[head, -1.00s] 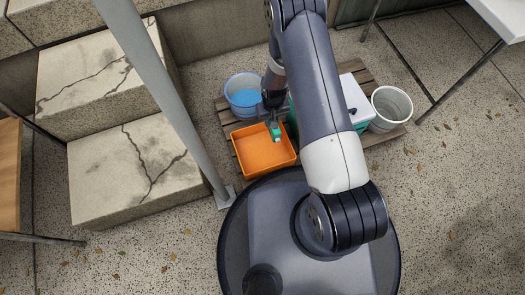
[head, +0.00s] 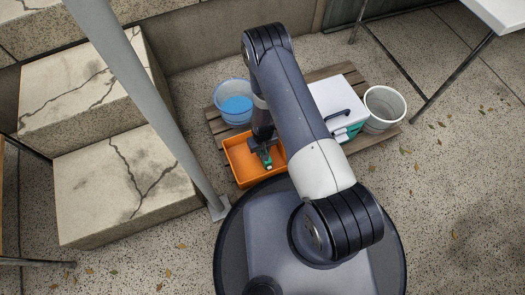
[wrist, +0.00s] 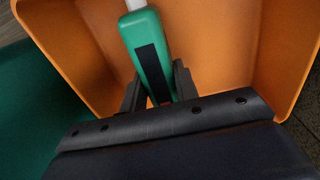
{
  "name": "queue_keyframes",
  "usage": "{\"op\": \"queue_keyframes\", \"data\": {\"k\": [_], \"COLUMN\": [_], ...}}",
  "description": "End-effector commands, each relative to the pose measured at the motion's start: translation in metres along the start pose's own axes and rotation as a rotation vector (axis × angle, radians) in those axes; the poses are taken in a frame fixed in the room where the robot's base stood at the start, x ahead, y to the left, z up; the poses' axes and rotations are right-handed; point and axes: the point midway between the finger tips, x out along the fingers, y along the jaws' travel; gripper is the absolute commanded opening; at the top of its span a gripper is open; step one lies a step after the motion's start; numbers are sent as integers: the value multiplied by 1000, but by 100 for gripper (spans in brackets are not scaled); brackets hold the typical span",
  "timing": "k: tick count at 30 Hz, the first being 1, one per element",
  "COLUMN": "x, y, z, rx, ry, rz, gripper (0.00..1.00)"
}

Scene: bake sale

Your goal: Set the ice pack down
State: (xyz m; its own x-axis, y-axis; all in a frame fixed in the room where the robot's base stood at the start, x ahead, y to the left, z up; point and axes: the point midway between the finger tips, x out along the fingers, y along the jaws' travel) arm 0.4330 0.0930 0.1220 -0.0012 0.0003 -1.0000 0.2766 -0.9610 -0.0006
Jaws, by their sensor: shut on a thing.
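My gripper (head: 265,153) is shut on a slim green thing (head: 267,162) over the orange tray (head: 240,161). In the wrist view the green thing (wrist: 149,36) has a black strip along it and a white end. I cannot tell from its shape whether it is the ice pack. The fingers (wrist: 157,78) hold it from both sides. In that view it lies within the walls of the orange tray (wrist: 72,48). I cannot tell whether it touches the tray floor. No other thing shows in the visible part of the tray.
A blue tub (head: 220,92) stands behind the tray. A cooler with a white lid (head: 333,98) and a pale bucket (head: 372,98) stand to the right on the wooden pallet (head: 318,75). A grey pole (head: 150,105) and cracked stone steps (head: 120,180) are at left.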

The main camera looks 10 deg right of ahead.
Motion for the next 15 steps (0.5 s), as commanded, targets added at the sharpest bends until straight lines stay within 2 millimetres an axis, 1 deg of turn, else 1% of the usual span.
{"op": "queue_keyframes", "data": {"k": [1, 7, 11, 12, 15], "x": [4, 2, 7, 6, 5], "y": [0, 0, 0, 0, 0], "z": [-1, -1, -1, -1, 0], "rx": [0, 0, 0, 0, 0], "ry": [2, 2, 2, 1, 1], "rz": [0, 0, 0, 0, 0], "gripper": [0, 0, 0, 31, 39]}}
